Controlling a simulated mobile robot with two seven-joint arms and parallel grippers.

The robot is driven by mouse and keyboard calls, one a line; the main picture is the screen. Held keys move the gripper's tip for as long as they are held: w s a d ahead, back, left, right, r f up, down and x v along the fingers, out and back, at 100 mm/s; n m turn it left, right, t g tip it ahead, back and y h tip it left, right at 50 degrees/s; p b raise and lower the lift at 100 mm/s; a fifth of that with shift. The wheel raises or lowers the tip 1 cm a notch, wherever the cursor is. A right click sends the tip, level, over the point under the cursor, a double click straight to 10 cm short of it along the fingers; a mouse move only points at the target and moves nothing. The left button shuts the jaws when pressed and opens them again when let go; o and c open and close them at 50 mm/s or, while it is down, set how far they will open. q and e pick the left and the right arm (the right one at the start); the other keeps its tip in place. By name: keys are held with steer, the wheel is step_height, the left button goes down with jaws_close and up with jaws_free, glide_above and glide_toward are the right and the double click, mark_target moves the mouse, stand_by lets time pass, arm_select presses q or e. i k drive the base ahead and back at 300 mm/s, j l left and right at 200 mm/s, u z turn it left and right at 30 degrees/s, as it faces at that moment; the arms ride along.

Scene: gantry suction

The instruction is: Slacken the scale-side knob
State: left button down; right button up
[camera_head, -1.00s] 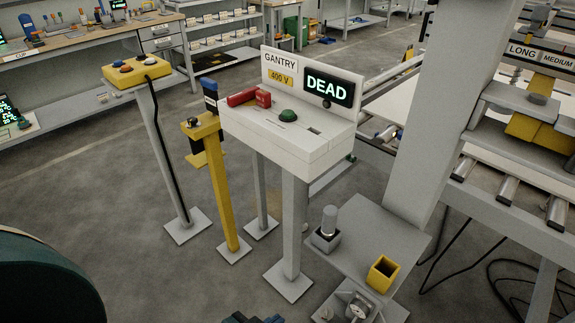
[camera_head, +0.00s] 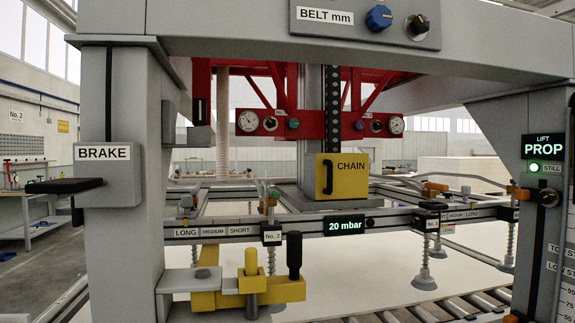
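Which knob counts as the scale-side knob I cannot tell for certain. Small orange-topped fittings (camera_head: 435,187) stand by the beam. Neither of my grippers shows.
A BRAKE box (camera_head: 108,152) with a black lever is on the left post. A yellow CHAIN cover (camera_head: 342,177) hangs at centre, above a 20 mbar display (camera_head: 347,225). A yellow bracket (camera_head: 250,290) juts out at lower left. Rollers (camera_head: 455,308) cross the lower right.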

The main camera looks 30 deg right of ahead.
mark_target(377, 125)
steer(key=z, duration=1.65)
steer(key=i, duration=0.15)
